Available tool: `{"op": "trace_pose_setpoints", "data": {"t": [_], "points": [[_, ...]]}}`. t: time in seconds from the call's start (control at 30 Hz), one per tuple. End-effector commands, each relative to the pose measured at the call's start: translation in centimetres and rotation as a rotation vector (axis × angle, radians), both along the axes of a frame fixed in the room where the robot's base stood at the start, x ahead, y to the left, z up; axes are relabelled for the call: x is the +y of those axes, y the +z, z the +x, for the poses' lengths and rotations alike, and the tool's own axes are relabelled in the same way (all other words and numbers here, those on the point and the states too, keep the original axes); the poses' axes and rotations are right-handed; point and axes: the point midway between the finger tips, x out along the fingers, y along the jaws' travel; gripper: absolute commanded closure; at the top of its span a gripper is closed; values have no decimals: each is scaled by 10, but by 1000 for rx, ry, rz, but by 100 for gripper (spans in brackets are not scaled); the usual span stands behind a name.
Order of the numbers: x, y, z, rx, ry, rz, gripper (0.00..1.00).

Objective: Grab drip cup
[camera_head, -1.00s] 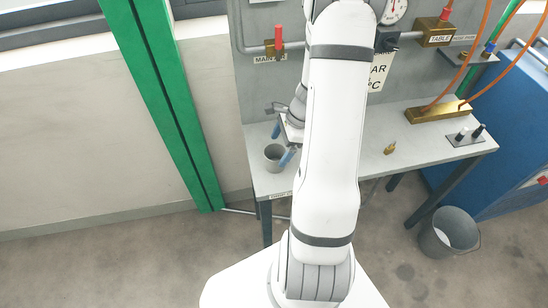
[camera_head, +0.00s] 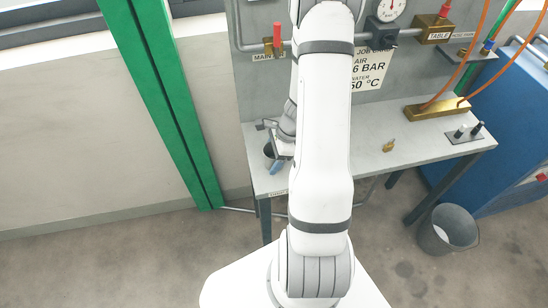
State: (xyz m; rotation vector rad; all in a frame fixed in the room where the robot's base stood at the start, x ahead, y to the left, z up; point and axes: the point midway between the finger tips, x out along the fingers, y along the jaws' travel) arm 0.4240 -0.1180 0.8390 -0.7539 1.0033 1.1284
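The drip cup (camera_head: 268,151), a small grey cup, stands near the left end of the grey bench, mostly hidden by my gripper. Its dark inside and part of its left side show. My gripper (camera_head: 274,156) is at the cup, with one blue fingertip visible at the cup's front right side. The other fingertip is hidden. I cannot tell whether the fingers touch the cup or how far apart they are.
The bench (camera_head: 343,165) has a small brass fitting (camera_head: 389,145) and a brass manifold (camera_head: 437,110) with orange hoses. A panel with red-handled valves (camera_head: 277,38) rises behind. A green post (camera_head: 172,105) stands left. A grey bucket (camera_head: 447,231) is on the floor at right.

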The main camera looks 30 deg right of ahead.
Motion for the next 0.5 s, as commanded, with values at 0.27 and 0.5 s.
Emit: {"op": "trace_pose_setpoints", "data": {"t": [0.27, 0.5], "points": [[0, 0, 0, 0, 1, 0, 55], [1, 0, 0, -1, 2, 0, 60]]}}
